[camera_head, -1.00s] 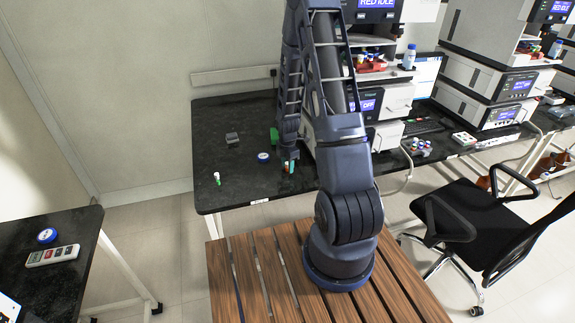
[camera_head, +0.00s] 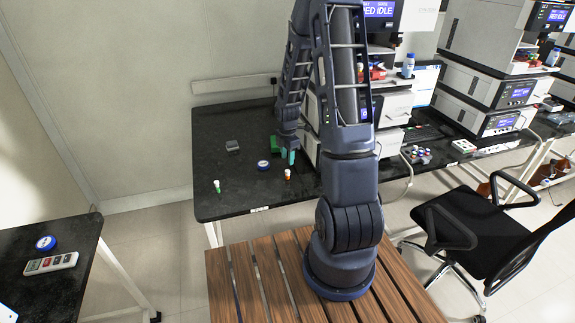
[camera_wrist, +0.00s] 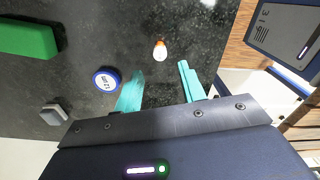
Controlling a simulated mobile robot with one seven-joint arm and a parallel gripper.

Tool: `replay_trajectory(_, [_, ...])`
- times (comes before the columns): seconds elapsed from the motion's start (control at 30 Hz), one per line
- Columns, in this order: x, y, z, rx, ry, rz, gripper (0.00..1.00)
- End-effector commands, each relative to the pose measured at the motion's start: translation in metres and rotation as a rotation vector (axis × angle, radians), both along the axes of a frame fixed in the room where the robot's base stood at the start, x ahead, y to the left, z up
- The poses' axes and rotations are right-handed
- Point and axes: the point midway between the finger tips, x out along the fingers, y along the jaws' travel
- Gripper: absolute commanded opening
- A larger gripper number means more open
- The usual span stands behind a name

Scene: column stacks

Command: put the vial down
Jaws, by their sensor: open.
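An orange vial with a pale cap (camera_head: 288,175) stands upright on the black bench, near its front edge. It also shows in the wrist view (camera_wrist: 160,50), beyond the fingertips and clear of them. My gripper (camera_head: 291,157) is open and empty, just behind the orange vial and apart from it. In the wrist view its two teal fingers (camera_wrist: 160,85) are spread with bare bench between them. A second vial, green with a pale top (camera_head: 217,186), stands farther left on the bench.
A round blue-and-white object (camera_head: 263,165) lies left of the gripper. A green block (camera_head: 274,142) and a small grey object (camera_head: 232,146) lie farther back. Instrument stacks (camera_head: 392,103) stand to the right.

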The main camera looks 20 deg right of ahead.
Motion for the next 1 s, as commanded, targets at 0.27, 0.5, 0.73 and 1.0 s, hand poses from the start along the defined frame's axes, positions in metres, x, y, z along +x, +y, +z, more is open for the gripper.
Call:
replay_trajectory(0.27, [0.0,0.0,0.03,0.0,-0.002,0.0,0.4])
replay_trajectory(0.5, [-0.004,0.0,0.052,-0.007,-0.016,-0.058,0.4])
replay_trajectory(0.73, [-0.024,-0.001,0.115,-0.017,-0.077,-0.305,0.4])
replay_trajectory(1.0, [-0.061,-0.001,0.187,0.003,-0.154,-0.635,0.4])
